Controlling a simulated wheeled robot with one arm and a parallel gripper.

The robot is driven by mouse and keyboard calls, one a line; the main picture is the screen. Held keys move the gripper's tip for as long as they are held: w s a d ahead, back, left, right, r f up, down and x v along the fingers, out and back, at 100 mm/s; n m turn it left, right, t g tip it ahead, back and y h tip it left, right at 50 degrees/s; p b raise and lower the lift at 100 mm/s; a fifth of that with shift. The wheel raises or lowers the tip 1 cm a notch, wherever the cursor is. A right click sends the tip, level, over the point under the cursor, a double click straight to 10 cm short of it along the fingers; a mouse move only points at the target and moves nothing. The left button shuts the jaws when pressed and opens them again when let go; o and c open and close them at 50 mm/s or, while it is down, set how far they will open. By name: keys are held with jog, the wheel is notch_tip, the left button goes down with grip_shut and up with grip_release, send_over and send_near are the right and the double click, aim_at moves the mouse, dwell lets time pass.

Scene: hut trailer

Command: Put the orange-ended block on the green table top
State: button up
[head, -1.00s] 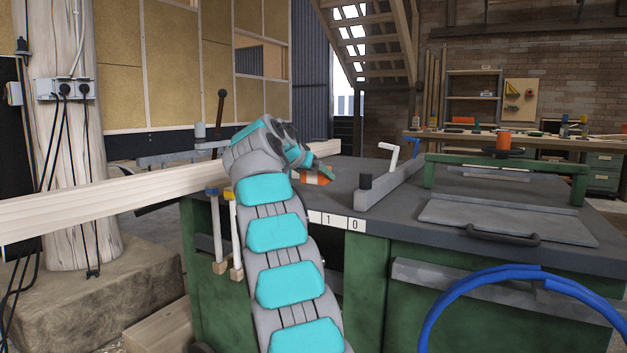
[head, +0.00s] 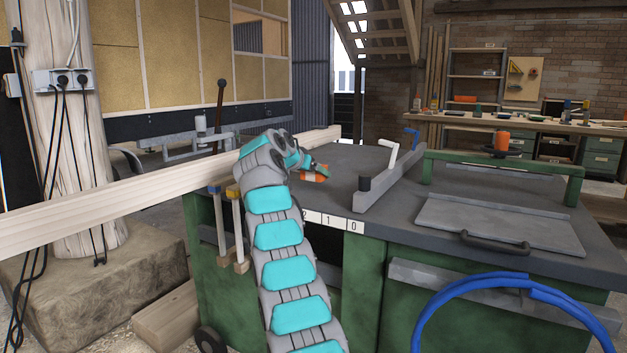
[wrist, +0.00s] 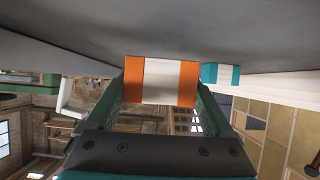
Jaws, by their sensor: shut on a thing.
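The orange-ended block (wrist: 168,82), with a white middle, sits between the two green fingers of my gripper (wrist: 166,92) in the wrist view. My gripper (head: 316,171) is shut on it. In the head view the block (head: 313,178) shows as a small orange and white piece low over the dark grey top (head: 400,225) of a green-bodied machine table. I cannot tell whether the block touches that top. A teal-ended block (wrist: 221,74) with a white middle is beside it, to the right in the wrist view. My arm hides it in the head view.
A long timber beam (head: 130,193) runs along the left, behind my arm. A grey fence (head: 388,184) with a white crank and a green frame (head: 500,163) stand on the table's right part. A blue hoop (head: 480,290) is at the front right.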

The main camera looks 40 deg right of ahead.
jog(key=shift+f+b, duration=0.7)
jog(key=shift+f, duration=0.55)
jog(key=shift+f, duration=0.15)
jog(key=o, duration=1.1)
jog(key=shift+r, duration=0.2)
jog(key=shift+b+v, duration=0.4)
jog(key=shift+v, duration=0.35)
jog(key=b+v, duration=0.2)
jog(key=v, duration=0.8)
jog(key=shift+s+a+r, duration=0.1)
jog(key=shift+s+a, duration=0.05)
jog(key=shift+a, duration=0.05)
